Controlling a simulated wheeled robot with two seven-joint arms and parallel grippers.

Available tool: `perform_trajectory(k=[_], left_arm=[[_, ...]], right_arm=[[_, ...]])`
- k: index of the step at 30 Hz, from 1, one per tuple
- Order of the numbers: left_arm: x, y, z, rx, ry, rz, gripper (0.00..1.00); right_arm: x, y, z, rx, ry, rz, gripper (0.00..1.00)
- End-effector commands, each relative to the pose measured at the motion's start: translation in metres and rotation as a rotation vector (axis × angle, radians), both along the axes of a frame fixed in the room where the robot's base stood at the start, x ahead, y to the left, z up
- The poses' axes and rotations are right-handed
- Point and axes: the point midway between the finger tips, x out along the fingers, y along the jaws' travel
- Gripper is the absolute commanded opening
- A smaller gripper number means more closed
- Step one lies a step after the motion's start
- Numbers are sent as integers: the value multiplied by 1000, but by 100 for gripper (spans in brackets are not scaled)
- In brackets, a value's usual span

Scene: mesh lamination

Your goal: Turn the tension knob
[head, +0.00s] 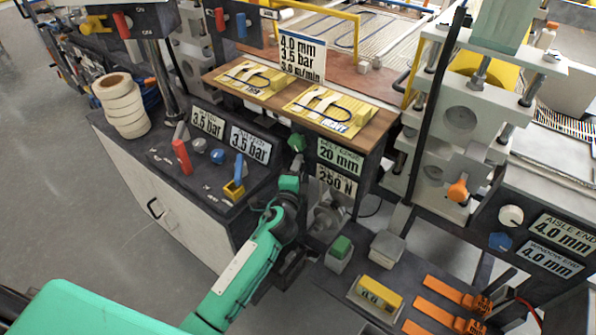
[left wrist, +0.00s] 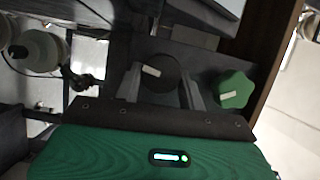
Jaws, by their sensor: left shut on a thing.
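The tension knob is a dark round knob (left wrist: 160,78) with a pale pointer bar in the left wrist view. My left gripper (left wrist: 162,90) has one finger on each side of it and is shut on it. In the head view my left gripper (head: 297,166) reaches the dark panel beside the 250 N sign (head: 336,184), and the gripper mostly hides the knob there. A green lobed knob (left wrist: 236,90) with a pale mark sits just right of the fingers; it also shows in the head view (head: 296,143). My right gripper is not in view.
A 20 mm sign (head: 339,156) stands beside the green knob. A wooden shelf (head: 372,136) with yellow pads overhangs the panel. Left is a bench with a red lever (head: 181,157) and a blue lever (head: 239,166). A green button box (head: 340,251) stands right of my arm.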

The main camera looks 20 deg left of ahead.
Motion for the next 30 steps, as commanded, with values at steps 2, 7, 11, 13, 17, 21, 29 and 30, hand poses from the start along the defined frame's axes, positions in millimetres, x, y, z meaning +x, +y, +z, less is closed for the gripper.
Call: perform_trajectory(k=[2,7,11,13,17,21,29,30], left_arm=[[0,-1,-1,1,2,-2,17],[0,-1,-1,0,3,-2,17],[0,-1,-1,-1,2,-2,62],[0,-1,-1,-1,2,-1,62],[0,0,-1,-1,1,-1,62],[-2,0,-1,-1,1,-1,62],[-37,-2,-2,-3,3,-2,62],[-46,-2,-2,-2,3,-1,62]], right_arm=[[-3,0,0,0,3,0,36],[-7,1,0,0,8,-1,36],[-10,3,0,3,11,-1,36],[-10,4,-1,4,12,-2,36],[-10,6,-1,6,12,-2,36],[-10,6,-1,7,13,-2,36],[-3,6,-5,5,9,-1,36],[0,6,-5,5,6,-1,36]])
